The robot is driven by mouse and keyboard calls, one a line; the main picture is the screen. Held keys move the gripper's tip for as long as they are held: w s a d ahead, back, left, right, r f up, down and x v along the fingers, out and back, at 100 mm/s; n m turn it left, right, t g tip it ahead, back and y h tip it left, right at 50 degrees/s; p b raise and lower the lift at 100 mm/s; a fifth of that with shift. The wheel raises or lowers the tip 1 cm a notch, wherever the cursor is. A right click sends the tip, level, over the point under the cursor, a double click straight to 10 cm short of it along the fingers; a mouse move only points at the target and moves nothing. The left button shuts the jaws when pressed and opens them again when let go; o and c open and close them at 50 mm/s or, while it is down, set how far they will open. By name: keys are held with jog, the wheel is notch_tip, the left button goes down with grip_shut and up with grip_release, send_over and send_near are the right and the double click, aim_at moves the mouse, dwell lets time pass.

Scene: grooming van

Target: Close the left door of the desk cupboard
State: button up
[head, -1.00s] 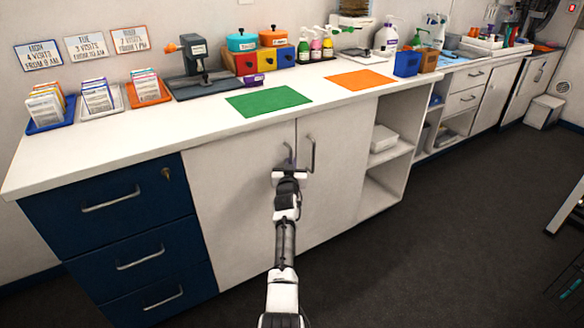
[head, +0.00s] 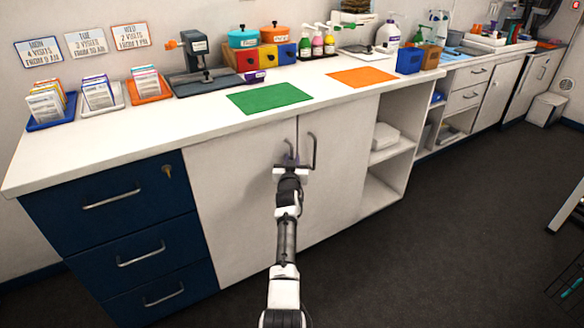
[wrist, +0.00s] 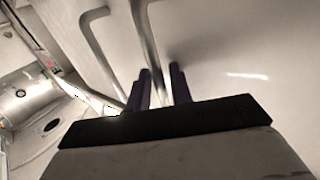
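The desk cupboard's left door (head: 235,205) is white and looks flush, or nearly flush, with the cupboard front; a small gap cannot be ruled out. The right door (head: 340,190) beside it looks shut. My gripper (head: 291,161) is at the left door's bar handle (head: 290,147), near the seam between the doors. In the wrist view, the two dark fingers of my gripper (wrist: 161,85) stand apart on either side of a bar handle (wrist: 143,40), with a gap beside the right finger. The right door's handle (head: 313,152) is just right of my gripper.
Blue drawers (head: 110,205) are left of the doors, and open shelves (head: 385,165) are to the right. The white worktop (head: 200,118) above holds a green mat (head: 268,98), an orange mat (head: 360,77) and card trays.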

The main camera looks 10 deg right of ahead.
jog(key=v, duration=1.3)
jog(key=shift+s+a+p, duration=0.15)
jog(key=shift+s+p, duration=0.2)
jog(key=shift+p, duration=0.05)
